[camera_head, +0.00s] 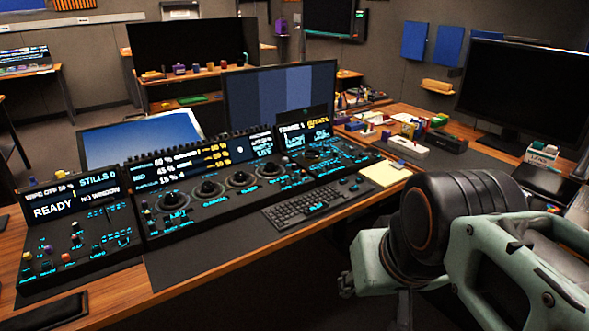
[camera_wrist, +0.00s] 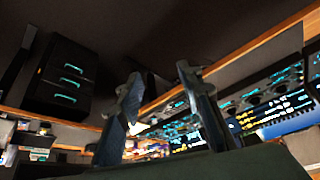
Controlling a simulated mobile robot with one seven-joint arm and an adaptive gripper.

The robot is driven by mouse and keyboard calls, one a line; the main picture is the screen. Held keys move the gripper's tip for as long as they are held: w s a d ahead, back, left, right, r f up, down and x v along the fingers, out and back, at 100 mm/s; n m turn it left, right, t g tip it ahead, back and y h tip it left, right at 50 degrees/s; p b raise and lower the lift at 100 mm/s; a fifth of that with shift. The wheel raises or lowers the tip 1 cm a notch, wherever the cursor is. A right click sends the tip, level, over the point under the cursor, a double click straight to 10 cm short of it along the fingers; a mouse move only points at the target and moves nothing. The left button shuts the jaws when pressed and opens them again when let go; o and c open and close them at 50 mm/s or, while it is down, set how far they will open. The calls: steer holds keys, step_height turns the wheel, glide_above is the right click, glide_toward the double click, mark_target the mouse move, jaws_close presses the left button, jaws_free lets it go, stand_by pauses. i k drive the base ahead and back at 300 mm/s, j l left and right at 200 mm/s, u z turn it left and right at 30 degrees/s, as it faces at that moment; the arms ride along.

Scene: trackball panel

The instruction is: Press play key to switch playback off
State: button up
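The trackball panel (camera_head: 225,190) is a black console on the wooden desk, with trackballs, knobs, glowing cyan key labels and lit display strips. Its right section (camera_head: 318,155) has a screen with white and orange text and several small keys. I cannot tell which key is the play key at this size. The panel also shows tilted in the wrist view (camera_wrist: 265,100), beyond the fingers. My gripper (camera_wrist: 157,82) has its two dark fingers apart with nothing between them. In the head view my arm is at the lower right, off the desk's front edge, apart from the panel.
A black keyboard (camera_head: 305,203) and a yellow notepad (camera_head: 385,173) lie in front of the panel's right part. A monitor (camera_head: 280,95) stands behind it. Small coloured items and boxes clutter the right desk, near a big dark monitor (camera_head: 520,95). The floor before the desk is dark.

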mark_target(325, 205)
steer(key=i+j+z, duration=0.1)
steer(key=i+j, duration=0.3)
steer(key=i+j+z, duration=0.15)
steer(key=i+j, duration=0.25)
steer(key=j, duration=0.15)
steer(key=i+j+z, duration=0.1)
steer(key=i+j, duration=0.25)
steer(key=j, duration=0.2)
steer(key=k+l+u, duration=0.1)
steer(key=k+l, duration=0.1)
steer(key=l, duration=0.05)
